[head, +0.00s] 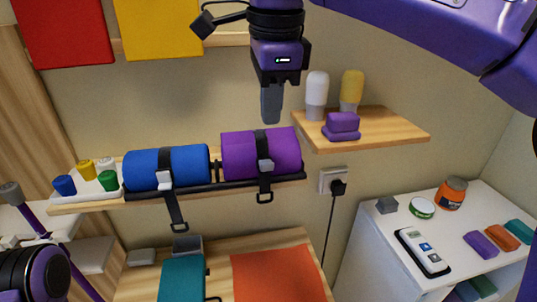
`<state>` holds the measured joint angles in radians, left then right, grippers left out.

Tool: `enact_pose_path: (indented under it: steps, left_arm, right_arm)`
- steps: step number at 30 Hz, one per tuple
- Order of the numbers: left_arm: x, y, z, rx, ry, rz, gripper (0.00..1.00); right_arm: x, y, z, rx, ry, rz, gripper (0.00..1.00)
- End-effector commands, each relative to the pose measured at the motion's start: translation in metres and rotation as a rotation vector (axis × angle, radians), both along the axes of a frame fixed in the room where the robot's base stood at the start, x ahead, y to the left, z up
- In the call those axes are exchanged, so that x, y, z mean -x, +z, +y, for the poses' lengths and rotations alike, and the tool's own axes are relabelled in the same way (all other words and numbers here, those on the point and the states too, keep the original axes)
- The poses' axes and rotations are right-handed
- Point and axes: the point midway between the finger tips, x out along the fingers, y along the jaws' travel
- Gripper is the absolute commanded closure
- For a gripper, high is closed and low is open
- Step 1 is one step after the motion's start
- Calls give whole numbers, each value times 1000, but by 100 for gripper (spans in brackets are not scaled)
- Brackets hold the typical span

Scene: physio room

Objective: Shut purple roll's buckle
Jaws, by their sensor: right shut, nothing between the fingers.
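The purple roll (235,155) lies on a wooden wall shelf, right of a blue roll (140,168). A black strap runs over its middle. Its grey buckle (265,166) sits on the strap at the front of the roll, and a strap end with a black ring (264,198) hangs below. I cannot tell from here whether the buckle is open. My right gripper (271,117) points down in front of the wall, above the purple roll in the picture. It is shut, empty and apart from the roll. My left arm shows at the lower left, but its fingers are out of view.
The blue roll's buckle (165,178) and longer strap hang at the left. A tray (88,190) of coloured pots stands left of the rolls. A wooden shelf (370,132) with bottles and purple blocks juts out at right. A white cabinet (375,238) stands lower right.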

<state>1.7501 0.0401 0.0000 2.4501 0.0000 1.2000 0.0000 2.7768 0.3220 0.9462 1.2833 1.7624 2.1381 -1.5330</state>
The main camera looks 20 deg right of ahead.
Motion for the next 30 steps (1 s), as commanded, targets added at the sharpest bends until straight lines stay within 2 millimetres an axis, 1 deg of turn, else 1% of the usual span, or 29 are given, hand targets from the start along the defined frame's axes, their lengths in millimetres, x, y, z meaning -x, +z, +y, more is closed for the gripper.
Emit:
enact_pose_path:
  steps: [1,6,10,13,18,30]
  left_arm:
    - [0,-5,0,0,0,0,66]
    - [0,-8,0,0,0,0,66]
    - [0,-6,0,0,0,0,66]
    - [0,-5,0,0,0,0,66]
    - [0,-5,0,0,0,0,66]
    - [0,-5,0,0,0,0,66]
  right_arm:
    - [-2,-14,0,0,2,4,100]
    - [-9,-49,-1,0,3,4,100]
    - [-13,-71,-1,0,2,3,100]
    - [-15,-83,-1,0,1,3,100]
    - [-18,-92,-1,-1,0,1,100]
    - [-20,-93,0,0,1,-7,100]
